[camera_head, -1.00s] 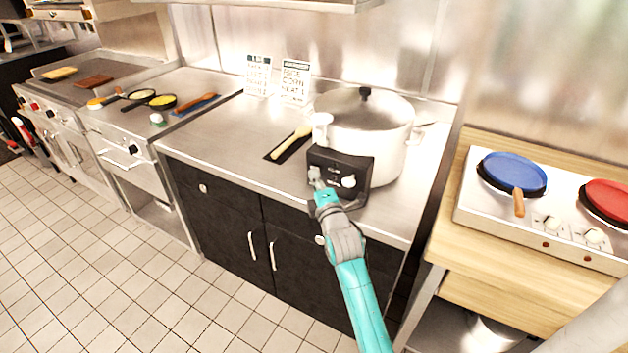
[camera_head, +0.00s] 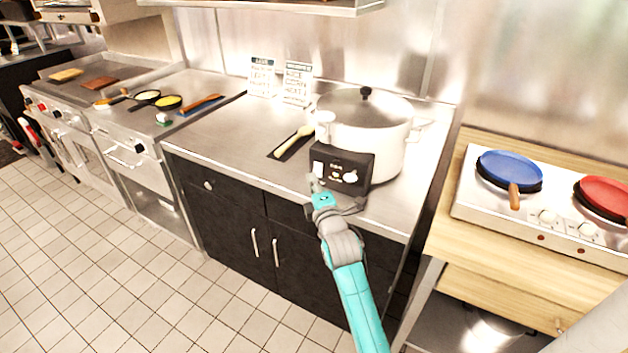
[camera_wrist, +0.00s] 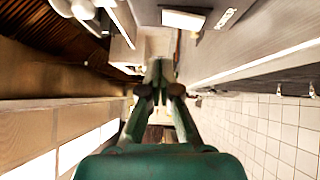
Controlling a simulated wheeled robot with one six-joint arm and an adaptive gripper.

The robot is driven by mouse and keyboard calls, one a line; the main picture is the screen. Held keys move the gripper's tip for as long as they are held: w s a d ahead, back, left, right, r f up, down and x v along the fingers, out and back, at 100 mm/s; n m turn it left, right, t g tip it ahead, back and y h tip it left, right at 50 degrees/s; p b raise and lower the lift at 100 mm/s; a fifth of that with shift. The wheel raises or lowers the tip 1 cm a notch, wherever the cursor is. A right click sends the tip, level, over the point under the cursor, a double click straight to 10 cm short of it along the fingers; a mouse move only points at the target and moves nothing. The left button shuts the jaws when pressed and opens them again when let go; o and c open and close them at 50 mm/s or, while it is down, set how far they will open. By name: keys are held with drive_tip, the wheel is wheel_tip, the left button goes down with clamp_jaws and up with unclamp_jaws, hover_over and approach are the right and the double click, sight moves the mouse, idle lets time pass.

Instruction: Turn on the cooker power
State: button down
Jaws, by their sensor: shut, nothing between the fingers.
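The cooker (camera_head: 362,135) is a large pale round pot with a glass-like lid, on the steel counter. Its black control panel (camera_head: 343,167) faces me, with a white rectangular switch (camera_head: 318,169) at left and a white knob (camera_head: 350,177) at right. Small markings between them are too small to read. My gripper (camera_head: 313,182) is shut and empty, just below the switch at the panel's lower left, with a small gap apparent. In the wrist view its closed fingertips (camera_wrist: 158,72) point forward, and a pale rectangle on a dark face, likely the switch (camera_wrist: 185,19), shows above them.
A pale-handled utensil (camera_head: 293,142) lies on a dark mat left of the cooker. Two sign cards (camera_head: 297,83) stand against the back wall. A hob with a blue pan (camera_head: 510,170) and red pan (camera_head: 605,197) is at right. The counter's left part is clear.

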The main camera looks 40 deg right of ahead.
drive_tip(key=v, duration=0.8)
drive_tip(key=shift+s+a+r, duration=0.15)
drive_tip(key=shift+s+r, duration=0.1)
drive_tip(key=shift+r, duration=0.45)
drive_tip(key=s+a+f+m+y, duration=0.2)
drive_tip(key=s+a+f+m, duration=0.1)
drive_tip(key=s+a+f, duration=0.5)
drive_tip(key=s+a+f+m+y, duration=0.25)
drive_tip(key=s+a+f, duration=0.35)
drive_tip(key=s, duration=0.4)
drive_tip(key=s+a+r+m+g+y, duration=0.1)
drive_tip(key=s+a+m, duration=0.3)
drive_tip(key=s, duration=0.7)
drive_tip(key=s+a+r+m+g+y, duration=0.1)
drive_tip(key=s+a+m, duration=0.3)
drive_tip(key=s, duration=0.7)
drive_tip(key=shift+s+a+r+y, duration=0.2)
drive_tip(key=shift+r+y, duration=0.05)
drive_tip(key=shift+y, duration=0.5)
